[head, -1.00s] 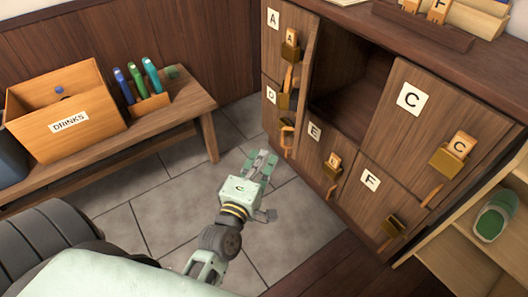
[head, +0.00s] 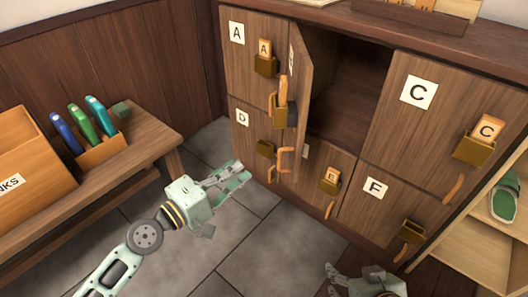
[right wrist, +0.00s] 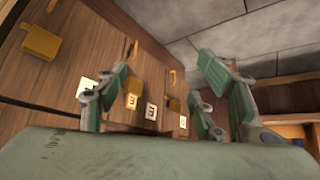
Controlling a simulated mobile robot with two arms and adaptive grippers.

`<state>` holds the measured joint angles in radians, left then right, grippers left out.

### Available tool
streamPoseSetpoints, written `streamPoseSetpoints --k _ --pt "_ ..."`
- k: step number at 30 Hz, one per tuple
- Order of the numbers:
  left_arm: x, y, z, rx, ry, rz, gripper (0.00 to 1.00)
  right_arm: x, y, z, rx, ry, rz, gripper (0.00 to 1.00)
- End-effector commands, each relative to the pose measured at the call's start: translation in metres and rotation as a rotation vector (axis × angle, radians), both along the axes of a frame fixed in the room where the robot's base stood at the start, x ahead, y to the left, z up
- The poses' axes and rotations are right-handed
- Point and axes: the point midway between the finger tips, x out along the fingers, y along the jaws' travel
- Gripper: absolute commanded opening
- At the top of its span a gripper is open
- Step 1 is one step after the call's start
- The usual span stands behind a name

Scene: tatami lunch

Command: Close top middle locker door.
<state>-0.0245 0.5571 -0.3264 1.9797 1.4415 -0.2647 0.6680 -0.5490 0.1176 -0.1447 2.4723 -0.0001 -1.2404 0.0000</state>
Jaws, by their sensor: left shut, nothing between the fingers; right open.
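The top middle locker door (head: 303,85) stands swung wide open, seen nearly edge-on, hinged on its left. Its outer face faces left and carries a letter card seen too obliquely to read, a brass pocket with a wooden tag, and an orange handle (head: 286,158). The dark top middle compartment (head: 350,95) looks empty where visible. My left gripper (head: 243,172) is shut and empty, left of the door's handle and apart from it. My right gripper (head: 365,281) is at the bottom edge of the head view; its open fingers show in the right wrist view (right wrist: 163,68).
Closed doors A (head: 237,60), D (head: 242,135), E (head: 318,185), C (head: 412,120) and F (head: 365,210) surround the opening, with pockets and handles sticking out. A bench (head: 150,145) stands left, a shelf with a green shoe (head: 504,197) right. The floor before the lockers is clear.

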Motion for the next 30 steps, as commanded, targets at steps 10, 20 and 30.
streamPoseSetpoints --k 10,20,30 --pt "0.049 -0.041 0.004 -0.006 -0.002 0.002 0.0 -0.049 -0.016 -0.019 -0.047 0.224 -0.019 0.62" --pt "0.074 -0.082 0.003 -0.004 0.0 0.001 0.0 -0.081 -0.025 -0.025 -0.074 0.36 -0.03 0.62" --pt "0.076 -0.1 0.001 -0.001 0.0 0.003 0.0 -0.08 -0.024 -0.022 -0.073 0.356 -0.03 0.62"
